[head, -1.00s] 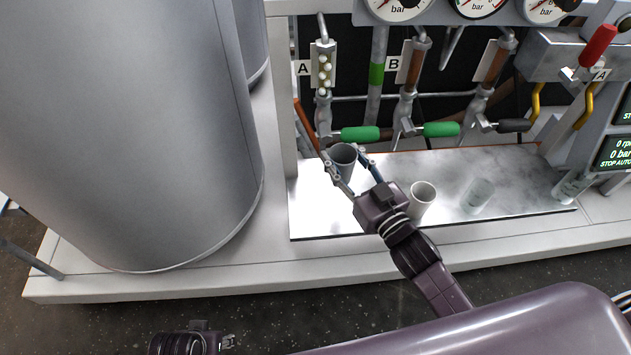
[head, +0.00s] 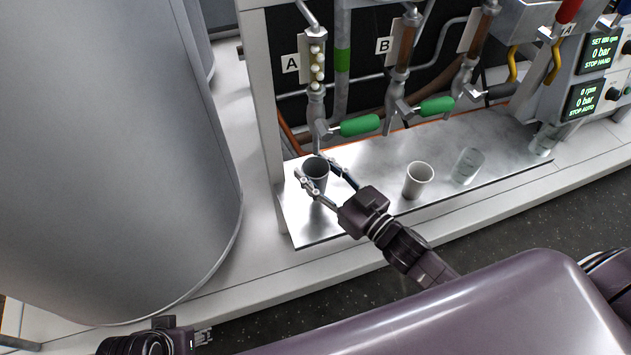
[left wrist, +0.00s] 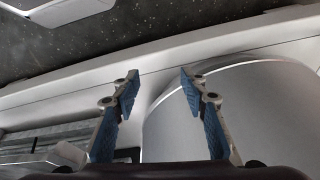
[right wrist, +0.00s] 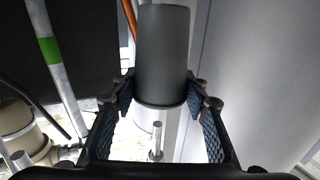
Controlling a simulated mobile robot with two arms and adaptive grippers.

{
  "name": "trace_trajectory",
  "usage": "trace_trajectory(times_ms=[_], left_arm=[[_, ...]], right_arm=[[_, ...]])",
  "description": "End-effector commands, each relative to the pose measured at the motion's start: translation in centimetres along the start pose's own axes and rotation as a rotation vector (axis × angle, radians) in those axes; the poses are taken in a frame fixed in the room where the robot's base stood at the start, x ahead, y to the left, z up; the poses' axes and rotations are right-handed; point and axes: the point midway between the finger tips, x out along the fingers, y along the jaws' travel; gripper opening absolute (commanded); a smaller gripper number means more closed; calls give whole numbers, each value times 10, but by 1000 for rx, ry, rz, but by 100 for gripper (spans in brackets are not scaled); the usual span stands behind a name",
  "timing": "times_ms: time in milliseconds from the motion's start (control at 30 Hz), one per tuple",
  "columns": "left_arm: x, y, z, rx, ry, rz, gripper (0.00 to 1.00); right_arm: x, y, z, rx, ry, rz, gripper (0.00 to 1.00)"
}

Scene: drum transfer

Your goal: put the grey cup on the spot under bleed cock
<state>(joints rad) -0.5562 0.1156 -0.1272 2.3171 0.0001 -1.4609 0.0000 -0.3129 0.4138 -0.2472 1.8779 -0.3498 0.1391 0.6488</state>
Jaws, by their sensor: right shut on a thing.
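The grey cup (head: 316,181) is dark, upright and open at the top. My right gripper (head: 314,168) is shut on it, one finger on each side. The cup is at the left end of the metal shelf, just in front of and below the cock with the green handle (head: 360,125) under label A. I cannot tell whether its base touches the shelf. In the right wrist view the cup (right wrist: 163,60) sits between both fingers. My left gripper (head: 203,338) is low at the left; in the left wrist view its fingers (left wrist: 160,80) are apart and empty.
A pale cup (head: 418,181) and a clear glass (head: 467,167) stand on the metal shelf (head: 375,165) to the right. Another clear vessel (head: 543,140) is at the shelf's far right. A large grey drum (head: 110,150) fills the left.

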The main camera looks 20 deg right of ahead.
Motion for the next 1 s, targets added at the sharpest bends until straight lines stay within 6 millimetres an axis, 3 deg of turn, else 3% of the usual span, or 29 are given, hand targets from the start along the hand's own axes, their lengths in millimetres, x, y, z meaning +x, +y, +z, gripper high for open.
trace_trajectory(times_ms=[300, 767, 800, 933, 1000], left_arm=[[-28, -2, 0, -1, 19, -4, 40], [-32, -2, 1, -2, 20, -5, 40], [-33, -2, 1, -2, 19, -5, 40], [-33, -2, 1, -2, 20, -5, 40], [-33, -2, 1, -2, 20, -5, 40]], right_arm=[[0, 0, 35, 1, 0, 2, 28], [0, 0, 42, 0, 0, 1, 28], [0, 0, 41, 0, 0, 1, 45], [0, 0, 41, 0, 0, 1, 59], [0, 0, 41, 0, 0, 1, 59]])
